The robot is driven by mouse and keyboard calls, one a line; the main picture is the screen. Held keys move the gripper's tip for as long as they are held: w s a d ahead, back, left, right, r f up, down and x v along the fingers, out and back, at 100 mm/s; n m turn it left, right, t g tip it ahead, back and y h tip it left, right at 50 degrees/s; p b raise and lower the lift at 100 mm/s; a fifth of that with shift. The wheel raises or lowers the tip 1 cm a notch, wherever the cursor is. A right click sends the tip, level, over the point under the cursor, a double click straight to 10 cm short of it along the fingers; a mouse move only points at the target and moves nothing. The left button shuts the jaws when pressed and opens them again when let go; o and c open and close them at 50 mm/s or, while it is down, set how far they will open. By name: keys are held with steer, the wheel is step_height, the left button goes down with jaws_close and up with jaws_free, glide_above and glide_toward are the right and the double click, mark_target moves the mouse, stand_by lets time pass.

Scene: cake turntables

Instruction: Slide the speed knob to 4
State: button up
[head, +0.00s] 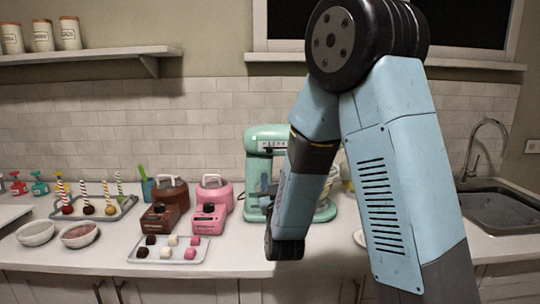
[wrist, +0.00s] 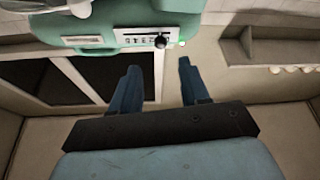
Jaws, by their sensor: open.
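A mint-green stand mixer (head: 262,137) stands on the counter, partly hidden behind my arm in the head view. Its head (wrist: 95,30) also fills the top of the wrist view. A pale speed panel with a dark slot (wrist: 133,35) shows on its side, and the dark round speed knob (wrist: 160,42) sits at the right end of this slot as seen there. The panel's marks are too small to read. My gripper (wrist: 159,64) is open and empty. Its two blue fingers point toward the panel, with the knob ahead of the gap between them and apart from both.
Brown and pink toy-like machines (head: 214,195) stand left of the mixer, behind a tray of sweets (head: 140,257). Bowls (head: 36,233) and a tray of cake pops (head: 127,204) are farther left. A sink (head: 500,207) is at the right. A shelf (head: 85,56) hangs on the wall.

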mark_target(270, 151)
steer(key=x, duration=1.2)
jaws_close()
stand_by(0.4)
